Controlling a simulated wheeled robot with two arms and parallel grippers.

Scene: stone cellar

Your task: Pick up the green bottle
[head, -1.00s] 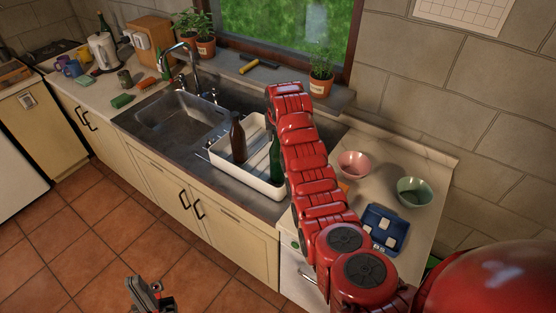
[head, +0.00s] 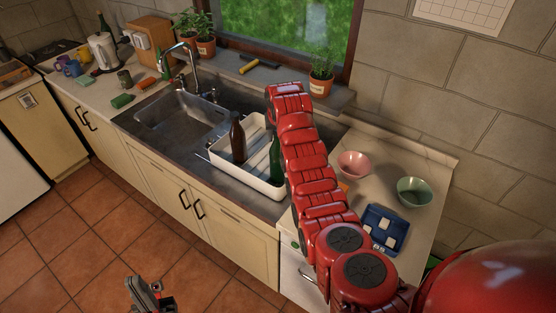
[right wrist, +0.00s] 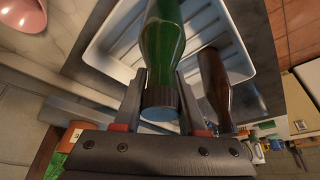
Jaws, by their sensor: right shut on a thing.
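The green bottle (head: 275,161) stands in the white dish rack, partly hidden behind my right arm in the head view. In the right wrist view the green bottle (right wrist: 165,40) reaches from between the fingers down toward the rack; its dark-ringed end is nearest the gripper. My right gripper (right wrist: 160,84) is shut on the bottle near that end. The head view hides this gripper behind the arm. Whether the bottle's base touches the rack cannot be told. My left gripper (head: 150,294) is low in front of the cabinets, over the floor, away from the bottle; its jaw opening is unclear.
The white dish rack (head: 229,174) also holds a brown bottle (head: 237,138), close beside the green one. The sink and faucet (head: 178,60) are to the left. A pink bowl (head: 353,164), a green bowl (head: 414,191) and a blue tray (head: 375,238) are on the right counter.

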